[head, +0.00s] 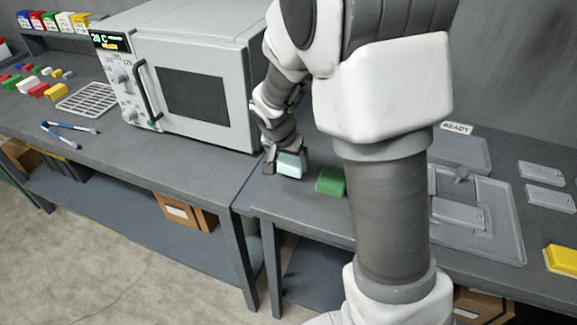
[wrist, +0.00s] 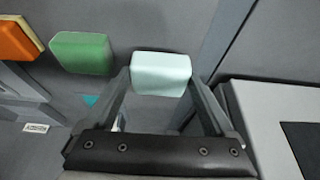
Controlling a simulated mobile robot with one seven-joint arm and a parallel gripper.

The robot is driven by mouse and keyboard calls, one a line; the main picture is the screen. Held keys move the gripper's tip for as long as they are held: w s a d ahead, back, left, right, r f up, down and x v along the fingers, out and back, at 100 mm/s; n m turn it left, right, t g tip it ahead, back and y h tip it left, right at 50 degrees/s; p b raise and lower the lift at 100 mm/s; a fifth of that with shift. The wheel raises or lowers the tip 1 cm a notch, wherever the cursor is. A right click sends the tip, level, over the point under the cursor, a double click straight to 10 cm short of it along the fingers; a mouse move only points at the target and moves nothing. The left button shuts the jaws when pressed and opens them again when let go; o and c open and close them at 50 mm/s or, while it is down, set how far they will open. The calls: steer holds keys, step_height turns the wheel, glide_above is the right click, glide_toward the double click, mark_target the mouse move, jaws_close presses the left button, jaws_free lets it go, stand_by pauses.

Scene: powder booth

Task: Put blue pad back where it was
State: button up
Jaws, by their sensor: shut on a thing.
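The pale blue pad (head: 291,165) is between the fingers of my gripper (head: 286,158), at the left end of the right-hand table. The wrist view also shows the pale blue pad (wrist: 161,74) between both fingertips of my gripper (wrist: 160,80), which is shut on it. I cannot tell whether the pad touches the table. A green pad (head: 330,182) lies just to its right, apart from it; the green pad (wrist: 82,53) is left of the gripper in the wrist view. A small teal triangle (wrist: 91,101) shows on the surface below the green pad.
The oven (head: 190,85) stands on the left table, close beside my gripper. An orange pad (wrist: 19,43) is beyond the green one in the wrist view. A grey tray (head: 503,225), a yellow pad (head: 563,258) and a READY sign (head: 457,128) are to the right.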

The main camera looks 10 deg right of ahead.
mark_target(288, 165)
steer(key=shift+f, duration=1.35)
steer(key=shift+f+b, duration=0.15)
steer(key=shift+b, duration=0.15)
steer(key=o, duration=1)
